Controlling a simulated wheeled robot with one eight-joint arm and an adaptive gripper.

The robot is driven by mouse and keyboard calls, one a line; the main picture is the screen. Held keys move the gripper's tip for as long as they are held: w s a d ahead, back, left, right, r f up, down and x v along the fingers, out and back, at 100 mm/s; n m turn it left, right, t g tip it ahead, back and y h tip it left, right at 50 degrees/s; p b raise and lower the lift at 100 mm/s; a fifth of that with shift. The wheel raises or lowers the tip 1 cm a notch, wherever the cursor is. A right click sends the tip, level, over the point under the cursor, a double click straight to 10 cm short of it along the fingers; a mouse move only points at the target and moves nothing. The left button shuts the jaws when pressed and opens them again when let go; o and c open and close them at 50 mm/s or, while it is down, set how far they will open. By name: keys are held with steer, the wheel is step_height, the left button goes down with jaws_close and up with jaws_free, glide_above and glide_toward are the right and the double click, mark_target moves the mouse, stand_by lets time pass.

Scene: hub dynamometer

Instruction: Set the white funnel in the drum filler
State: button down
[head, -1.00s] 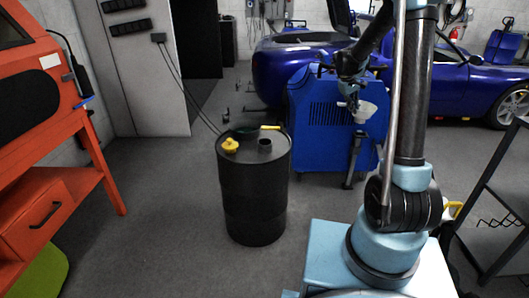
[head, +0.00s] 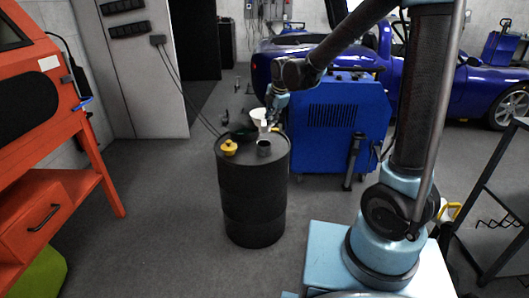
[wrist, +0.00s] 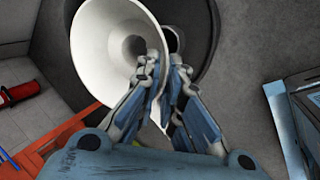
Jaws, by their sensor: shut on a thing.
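The white funnel (head: 257,114) is held above the far side of the black drum (head: 253,205). My gripper (head: 273,120) is shut on it. The drum filler (head: 264,148) is a short dark neck on the drum's top, just below and in front of the funnel. In the wrist view the funnel (wrist: 95,45) shows its wide mouth, with the fingers (wrist: 160,75) closed at its right side. A small round opening (wrist: 173,40), seemingly the filler, shows just right of the funnel, partly hidden by it and the fingers. The funnel looks apart from the filler.
A yellow cap (head: 229,148) stands on the drum's top, left of the filler. A blue machine (head: 328,125) stands close behind on the right. An orange bench (head: 60,190) is at the left. The grey floor around the drum's front is clear.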

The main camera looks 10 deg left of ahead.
step_height(320, 180, down, 10)
stand_by(0.6)
steer(key=shift+s+a, duration=0.1)
steer(key=c, duration=1.8)
jaws_free()
steer(key=shift+o, duration=0.2)
steer(key=v, duration=1.2)
